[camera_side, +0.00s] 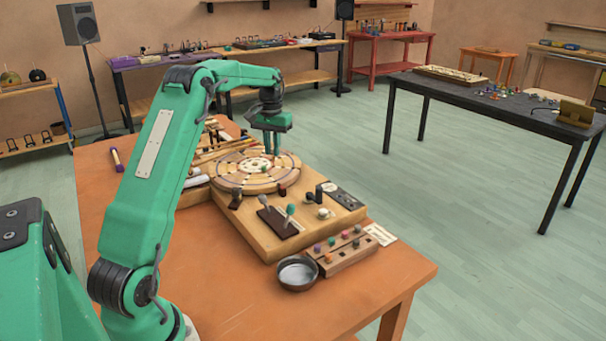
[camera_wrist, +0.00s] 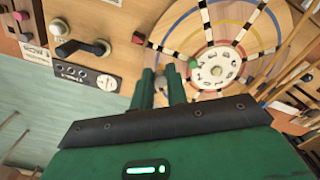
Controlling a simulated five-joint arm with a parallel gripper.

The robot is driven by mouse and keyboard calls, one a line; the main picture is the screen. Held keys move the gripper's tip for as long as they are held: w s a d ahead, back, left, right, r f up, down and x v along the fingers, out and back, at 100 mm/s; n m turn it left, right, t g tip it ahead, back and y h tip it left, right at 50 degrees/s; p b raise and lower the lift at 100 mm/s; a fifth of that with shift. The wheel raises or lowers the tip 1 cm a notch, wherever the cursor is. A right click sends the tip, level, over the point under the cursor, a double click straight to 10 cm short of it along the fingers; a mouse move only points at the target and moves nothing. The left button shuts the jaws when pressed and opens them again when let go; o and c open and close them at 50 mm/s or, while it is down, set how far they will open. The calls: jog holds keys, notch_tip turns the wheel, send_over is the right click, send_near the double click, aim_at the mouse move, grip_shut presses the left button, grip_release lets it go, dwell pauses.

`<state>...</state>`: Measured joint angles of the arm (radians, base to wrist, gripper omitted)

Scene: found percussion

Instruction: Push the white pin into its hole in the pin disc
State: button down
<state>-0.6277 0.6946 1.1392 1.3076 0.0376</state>
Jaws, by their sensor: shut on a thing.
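The round wooden pin disc (camera_side: 228,176) lies flat on a wooden box on the table. It carries coloured rings, dark and white spokes and a pale slotted hub; it also fills the upper right of the wrist view (camera_wrist: 240,25). My gripper (camera_side: 272,154) points down over the disc's far right part. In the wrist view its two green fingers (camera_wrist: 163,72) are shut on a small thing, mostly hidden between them. I cannot make out its colour or whether its tip touches the disc. A green peg (camera_wrist: 195,62) shows on the disc beside the fingers. No hole for the white pin is distinguishable.
The wooden box (camera_side: 262,238) bears levers and knobs in front of the disc. A metal bowl (camera_side: 297,273) and a block with coloured knobs (camera_side: 340,252) stand nearer the front. Sticks (camera_wrist: 295,75) lie beside the disc. The table's front left is clear.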

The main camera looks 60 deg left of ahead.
jog(key=shift+f, duration=0.1)
dwell(0.3)
jog(key=shift+f, duration=2.75)
jog(key=shift+f, duration=1.6)
dwell(0.4)
jog(key=c, duration=1.3)
grip_release()
jog(key=shift+r, duration=0.15)
jog(key=shift+r, duration=3.75)
jog(key=shift+d, duration=0.1)
